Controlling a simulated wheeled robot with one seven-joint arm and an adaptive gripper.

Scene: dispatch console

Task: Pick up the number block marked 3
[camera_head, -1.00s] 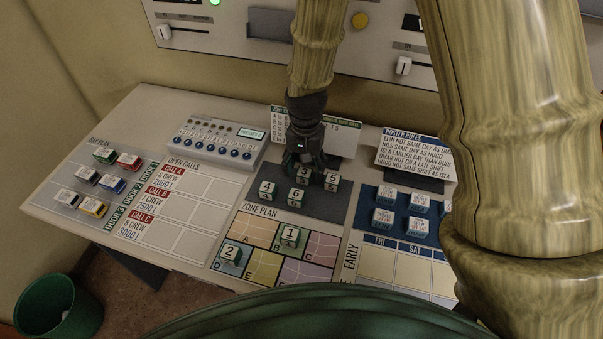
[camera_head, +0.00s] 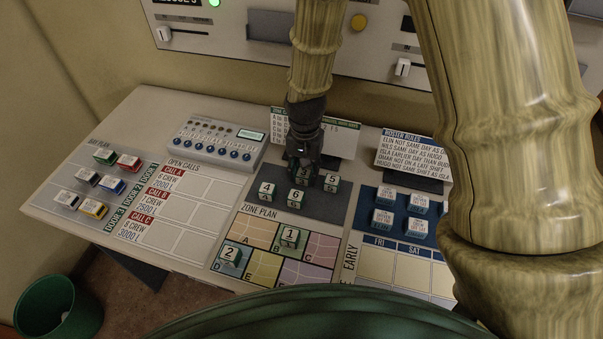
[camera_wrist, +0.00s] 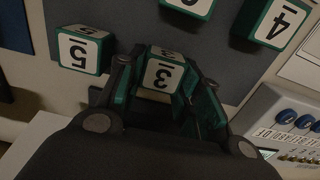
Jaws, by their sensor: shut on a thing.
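The number block marked 3 (camera_wrist: 164,76) is a white-topped cube with green sides. In the wrist view it sits between the two fingers of my gripper (camera_wrist: 160,90), which is shut on it. In the head view, my gripper (camera_head: 305,170) points down over the dark grey mat (camera_head: 325,213), and block 3 (camera_head: 303,174) is partly hidden by the fingers. I cannot tell whether the block touches the mat. Block 5 (camera_head: 332,182) stands close to the right, with block 6 (camera_head: 297,197) in front and block 4 (camera_head: 266,191) to the front left.
Blocks 1 (camera_head: 290,237) and 2 (camera_head: 231,258) sit on the zone plan (camera_head: 262,265) in front. A button box (camera_head: 219,139) stands at left, and a roster rules card (camera_head: 411,152) at right. Name blocks (camera_head: 388,194) lie on a blue mat.

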